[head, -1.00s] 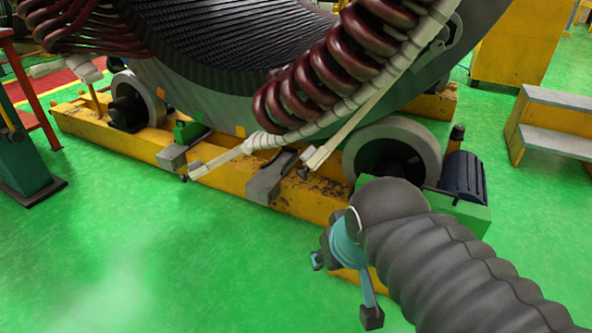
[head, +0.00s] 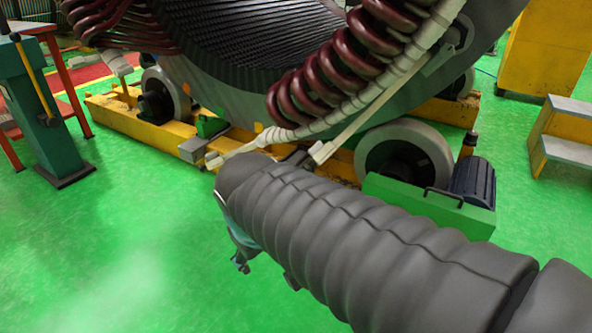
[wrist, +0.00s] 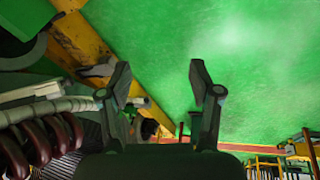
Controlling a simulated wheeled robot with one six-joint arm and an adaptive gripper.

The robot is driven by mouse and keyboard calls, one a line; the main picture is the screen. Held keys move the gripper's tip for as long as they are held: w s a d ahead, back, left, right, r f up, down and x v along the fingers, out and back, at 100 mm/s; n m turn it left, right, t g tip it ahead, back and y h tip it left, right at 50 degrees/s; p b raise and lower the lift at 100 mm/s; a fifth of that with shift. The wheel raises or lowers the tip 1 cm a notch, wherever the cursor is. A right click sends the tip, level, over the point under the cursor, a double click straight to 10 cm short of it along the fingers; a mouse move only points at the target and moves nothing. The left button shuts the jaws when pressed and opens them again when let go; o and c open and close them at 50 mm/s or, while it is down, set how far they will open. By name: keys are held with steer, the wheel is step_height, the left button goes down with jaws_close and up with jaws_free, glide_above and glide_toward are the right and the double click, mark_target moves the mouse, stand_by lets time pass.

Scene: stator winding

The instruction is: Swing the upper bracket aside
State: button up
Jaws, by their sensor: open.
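A dark grey bracket-like part (head: 447,48) is fixed on the rim of the large stator (head: 330,105), beside a white-wrapped lead. I cannot tell for sure whether it is the upper bracket. Smaller grey blocks (head: 193,149) sit low on the yellow base beam. My gripper (head: 242,264) hangs over the green floor in front of the beam, low and left of that rim part, partly hidden behind my arm's ribbed sleeve. In the wrist view my gripper (wrist: 160,74) has its two fingers wide apart with nothing between them.
Dark red coils (head: 320,75) and white lead ends (head: 322,151) hang at the stator's front; coils also show in the wrist view (wrist: 42,145). Floor at left front is clear.

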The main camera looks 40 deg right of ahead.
steer(key=w+d+f+n+g+h, duration=0.25)
steer(key=w+d+g+h, duration=0.2)
steer(key=d, duration=0.35)
steer(key=n+t+h, duration=0.3)
steer(key=n+h, duration=0.9)
steer(key=n, duration=0.1)
glide_toward(308, 169)
steer(key=shift+m+g, duration=0.25)
steer(key=d, duration=0.3)
steer(key=w+d+p, duration=0.1)
steer(key=d, duration=0.3)
steer(key=w+d, duration=0.1)
steer(key=d, duration=0.3)
steer(key=shift+w+f+p, duration=0.2)
steer(key=shift+f+p, duration=0.15)
steer(key=shift+f, duration=0.05)
